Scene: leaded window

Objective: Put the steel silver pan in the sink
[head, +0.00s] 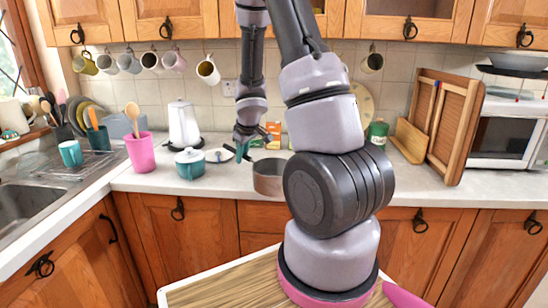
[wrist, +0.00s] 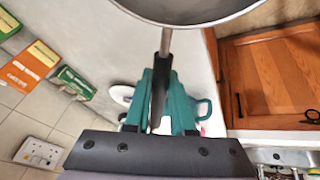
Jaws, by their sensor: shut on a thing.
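The steel silver pan (head: 268,177) is near the counter's front edge in the head view, right of the teal pot (head: 190,163). Part of it is hidden behind my arm. My gripper (head: 241,150) is shut on its dark handle, which points back and left. In the wrist view, my teal fingers (wrist: 160,92) close around the handle (wrist: 163,45), and the pan's rim (wrist: 200,20) shows at the top. I cannot tell whether the pan's base touches the counter. The sink (head: 22,212) is a steel basin at the far left, partly cut off.
A pink utensil cup (head: 139,152), a white kettle (head: 183,124) and a teal mug (head: 71,154) stand between pan and sink. Small boxes (head: 273,134) are behind the pan. A microwave (head: 505,133) is at right. A wooden-topped surface (head: 225,285) is in front.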

